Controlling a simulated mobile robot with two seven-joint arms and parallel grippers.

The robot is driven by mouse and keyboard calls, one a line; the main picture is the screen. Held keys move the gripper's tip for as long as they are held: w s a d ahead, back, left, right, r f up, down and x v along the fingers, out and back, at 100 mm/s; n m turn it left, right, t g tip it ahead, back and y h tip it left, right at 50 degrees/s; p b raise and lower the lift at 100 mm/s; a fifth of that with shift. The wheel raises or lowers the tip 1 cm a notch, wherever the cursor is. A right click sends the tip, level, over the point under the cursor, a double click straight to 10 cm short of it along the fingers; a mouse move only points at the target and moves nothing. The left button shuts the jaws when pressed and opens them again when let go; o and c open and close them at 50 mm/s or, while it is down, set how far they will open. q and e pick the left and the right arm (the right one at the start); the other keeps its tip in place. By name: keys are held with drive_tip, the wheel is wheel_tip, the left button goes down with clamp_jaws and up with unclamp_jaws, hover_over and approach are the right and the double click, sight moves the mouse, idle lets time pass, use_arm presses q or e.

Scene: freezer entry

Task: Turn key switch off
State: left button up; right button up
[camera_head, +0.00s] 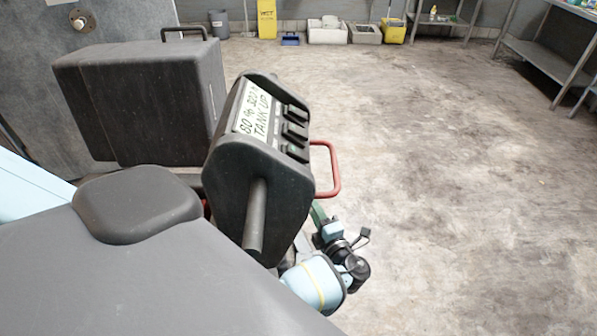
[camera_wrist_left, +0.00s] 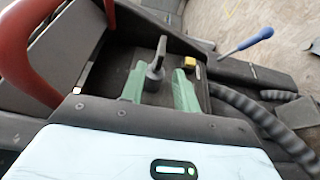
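In the left wrist view, a dark grey key switch (camera_wrist_left: 155,70) stands up from a black panel (camera_wrist_left: 118,62). My left gripper (camera_wrist_left: 160,88) has its two green fingers apart, one on each side of the key switch. Small gaps show between the fingers and the key, so it looks open and not clamped. In the head view, my left gripper (camera_head: 318,214) is beside the lower right of the machine's dark control head (camera_head: 236,185), by the red handle. The key switch is hidden in the head view. My right gripper is in neither view.
A yellow button (camera_wrist_left: 190,63) sits just right of the fingers. A red handle (camera_wrist_left: 42,50) is at the left, and it also shows in the head view (camera_head: 333,170). A blue-handled lever (camera_wrist_left: 246,43) and a black corrugated hose (camera_wrist_left: 262,118) are at right. Open floor (camera_head: 450,170) lies beyond.

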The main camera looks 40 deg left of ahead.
use_arm(q)
drive_tip(key=b+x, duration=0.1)
drive_tip(key=x, duration=0.4)
drive_tip(key=shift+w+a+f+b, duration=0.2)
drive_tip(key=shift+w+a+b, duration=0.05)
drive_tip(key=shift+w+b, duration=0.15)
drive_tip(key=shift+x, duration=0.9)
drive_tip(key=shift+r, duration=0.2)
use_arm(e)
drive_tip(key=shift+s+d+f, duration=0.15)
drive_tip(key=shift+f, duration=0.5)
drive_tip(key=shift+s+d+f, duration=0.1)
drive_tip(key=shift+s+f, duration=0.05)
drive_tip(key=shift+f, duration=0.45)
use_arm(q)
clamp_jaws()
